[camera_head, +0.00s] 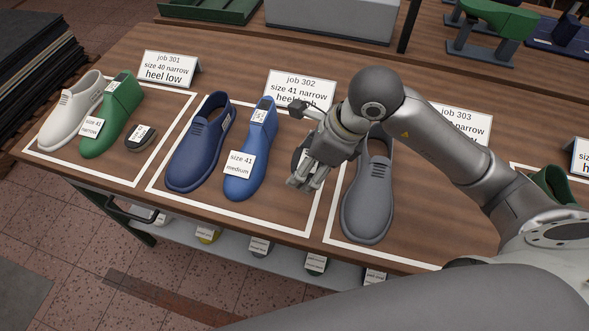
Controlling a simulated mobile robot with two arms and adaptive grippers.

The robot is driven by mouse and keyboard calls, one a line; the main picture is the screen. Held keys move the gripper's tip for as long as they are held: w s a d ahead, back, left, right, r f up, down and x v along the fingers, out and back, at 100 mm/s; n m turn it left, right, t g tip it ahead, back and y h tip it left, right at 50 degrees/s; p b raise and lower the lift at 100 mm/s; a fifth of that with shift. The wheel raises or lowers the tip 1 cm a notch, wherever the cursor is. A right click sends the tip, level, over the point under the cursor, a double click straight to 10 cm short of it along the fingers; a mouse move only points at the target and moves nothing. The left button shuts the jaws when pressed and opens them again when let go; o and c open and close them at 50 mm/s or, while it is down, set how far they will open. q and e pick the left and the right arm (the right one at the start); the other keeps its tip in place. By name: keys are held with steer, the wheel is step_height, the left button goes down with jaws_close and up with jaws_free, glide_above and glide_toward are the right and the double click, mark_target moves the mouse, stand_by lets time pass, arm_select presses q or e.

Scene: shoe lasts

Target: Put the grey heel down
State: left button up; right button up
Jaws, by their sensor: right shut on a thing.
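My right gripper (304,180) points down over the right part of the job 302 square (285,214), just right of the blue last. It is shut on a small dark piece, the grey heel (299,154), which is mostly hidden by the fingers. I cannot tell whether the heel touches the table. The job 302 square also holds a dark blue shoe (199,148) and a blue last (249,155) labelled size 41 medium. The job 302 card (299,88) stands behind, its lower text partly covered by my arm. My left gripper is not in view.
A grey shoe (367,205) stands close right, in the job 303 square. The job 301 square holds a white shoe (70,112), a green last (112,118) and a dark heel (140,140). The table's front edge is near; a lower shelf (222,246) holds several labelled pieces.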

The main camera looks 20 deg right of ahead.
mark_target(295, 163)
steer(key=w+f, duration=0.2)
steer(key=w+a+f+p, duration=0.1)
steer(key=w+f, duration=0.1)
steer(key=f, duration=0.1)
steer(key=shift+w+f, duration=0.35)
steer(key=shift+w, duration=0.05)
steer(key=shift+w+a+f+p, duration=0.1)
steer(key=shift+w+f+p, duration=0.1)
steer(key=shift+f+p, duration=0.15)
step_height(295, 163, down, 2)
steer(key=shift+p, duration=0.55)
steer(key=shift+f, duration=0.4)
steer(key=shift+f, duration=0.15)
steer(key=o, duration=1)
steer(key=shift+o, duration=0.2)
